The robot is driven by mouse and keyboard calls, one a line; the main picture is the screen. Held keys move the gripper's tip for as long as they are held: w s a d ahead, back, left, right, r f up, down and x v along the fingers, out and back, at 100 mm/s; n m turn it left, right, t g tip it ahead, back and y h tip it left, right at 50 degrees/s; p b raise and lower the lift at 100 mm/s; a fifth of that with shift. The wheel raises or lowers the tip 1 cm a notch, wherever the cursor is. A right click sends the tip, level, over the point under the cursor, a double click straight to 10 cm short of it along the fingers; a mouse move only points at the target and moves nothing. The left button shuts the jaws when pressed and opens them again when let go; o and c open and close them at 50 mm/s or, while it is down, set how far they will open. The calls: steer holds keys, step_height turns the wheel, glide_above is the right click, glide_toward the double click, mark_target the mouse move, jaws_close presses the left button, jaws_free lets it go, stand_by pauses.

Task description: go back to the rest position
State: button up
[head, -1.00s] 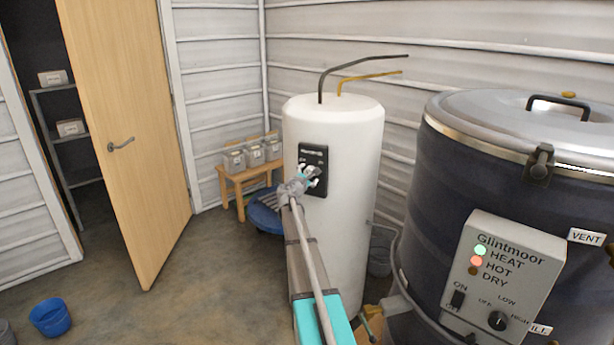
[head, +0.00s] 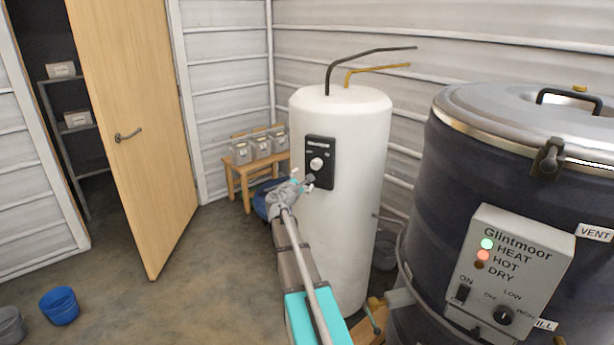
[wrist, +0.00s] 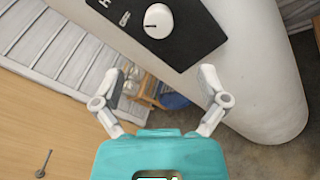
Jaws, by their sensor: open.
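My gripper (head: 309,183) is open and empty in front of the white cylindrical tank (head: 345,235), just below the knob on its black control panel (head: 327,172). In the wrist view my gripper (wrist: 160,88) shows its two fingers spread wide with nothing between them. The panel (wrist: 190,45) and its white knob (wrist: 158,21) lie beyond the fingertips there, apart from them. The knob (head: 316,164) is clear of my gripper in the head view too.
The dark Glintmoor vessel (head: 425,210) stands close on the right, its green and red lamps lit. A wooden stool (head: 235,176) with several jars stands behind left. A wooden door (head: 140,120) is ajar. Blue (head: 59,306) and grey buckets sit on the floor at left, with open floor between.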

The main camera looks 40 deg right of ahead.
steer(key=shift+s+a, duration=0.1)
steer(key=shift+a, duration=0.2)
stand_by(0.4)
steer(key=s+a+f+m+g+y, duration=0.3)
steer(key=s+a+f+m+y, duration=0.3)
steer(key=a, duration=0.6)
steer(key=s+a+f+m+g+y, duration=0.2)
steer(key=s+a+f+m+y, duration=0.15)
steer(key=s+a+f, duration=0.6)
steer(key=s+a+f+m+g+y, duration=0.3)
steer(key=s+a+m+y, duration=0.15)
steer(key=a, duration=1.05)
steer(key=s+a+m+y, duration=0.1)
steer(key=s+a+y, duration=0.1)
steer(key=s+a, duration=0.35)
step_height(320, 180, up, 12)
steer(key=p, duration=1.2)
steer(key=shift+w+g, duration=0.4)
steer(key=shift+w, duration=0.05)
